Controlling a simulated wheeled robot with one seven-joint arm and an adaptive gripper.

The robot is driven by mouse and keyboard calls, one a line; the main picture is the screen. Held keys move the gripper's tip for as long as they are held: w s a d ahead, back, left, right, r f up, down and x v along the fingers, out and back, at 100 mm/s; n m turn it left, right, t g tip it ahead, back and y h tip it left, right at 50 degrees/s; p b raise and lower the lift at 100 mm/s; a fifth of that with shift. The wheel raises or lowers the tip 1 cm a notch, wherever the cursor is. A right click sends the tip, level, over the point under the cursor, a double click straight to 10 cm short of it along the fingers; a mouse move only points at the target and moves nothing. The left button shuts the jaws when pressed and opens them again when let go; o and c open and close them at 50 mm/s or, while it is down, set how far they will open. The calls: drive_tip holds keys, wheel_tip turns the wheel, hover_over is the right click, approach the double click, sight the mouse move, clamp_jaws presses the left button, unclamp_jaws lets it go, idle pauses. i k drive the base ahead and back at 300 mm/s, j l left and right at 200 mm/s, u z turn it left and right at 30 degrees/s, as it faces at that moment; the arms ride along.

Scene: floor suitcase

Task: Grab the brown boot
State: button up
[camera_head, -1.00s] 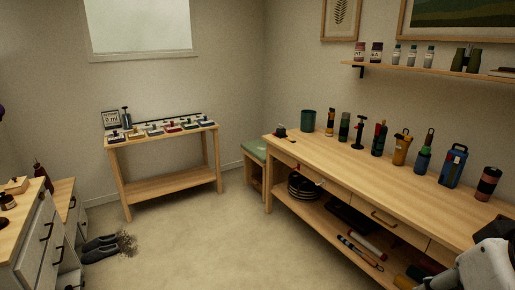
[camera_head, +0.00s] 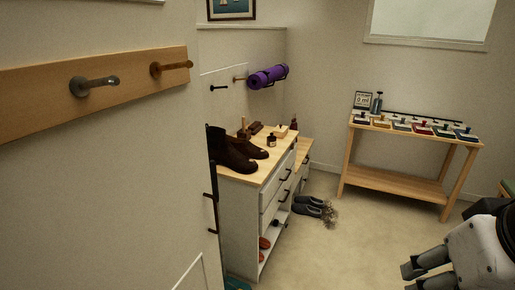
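A pair of dark brown boots stands on the wooden top of a white dresser, left of centre. The nearer brown boot (camera_head: 231,158) partly hides the other brown boot (camera_head: 252,148) behind it. My gripper (camera_head: 408,279) is at the lower right, far from the boots, with its fingers apart and nothing seen between them. The bottom edge of the picture cuts off part of it.
The white dresser (camera_head: 241,215) has drawers and open shelves. A wall panel with a peg rail (camera_head: 110,85) fills the near left. Grey shoes (camera_head: 312,207) lie on the floor. A wooden table (camera_head: 400,185) stands at the back right.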

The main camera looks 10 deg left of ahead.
sight(220, 149)
drive_tip(key=i+l+u, duration=0.25)
drive_tip(key=u, duration=0.2)
drive_tip(key=i+l+u, duration=0.2)
drive_tip(key=l+u, duration=0.25)
drive_tip(key=i+l+u, duration=0.1)
drive_tip(key=u, duration=0.5)
drive_tip(key=i+l+u, duration=0.4)
drive_tip(key=l, duration=0.2)
drive_tip(key=l+u, duration=0.2)
drive_tip(key=l, duration=0.15)
drive_tip(key=i+l+u, duration=0.2)
drive_tip(key=l, duration=0.15)
drive_tip(key=i+l, duration=0.1)
drive_tip(key=l, duration=0.45)
drive_tip(key=i+l, duration=0.1)
drive_tip(key=l, duration=0.5)
drive_tip(key=i+l+u, duration=0.1)
drive_tip(key=l, duration=0.45)
drive_tip(key=i+l, duration=0.1)
drive_tip(key=l, duration=0.5)
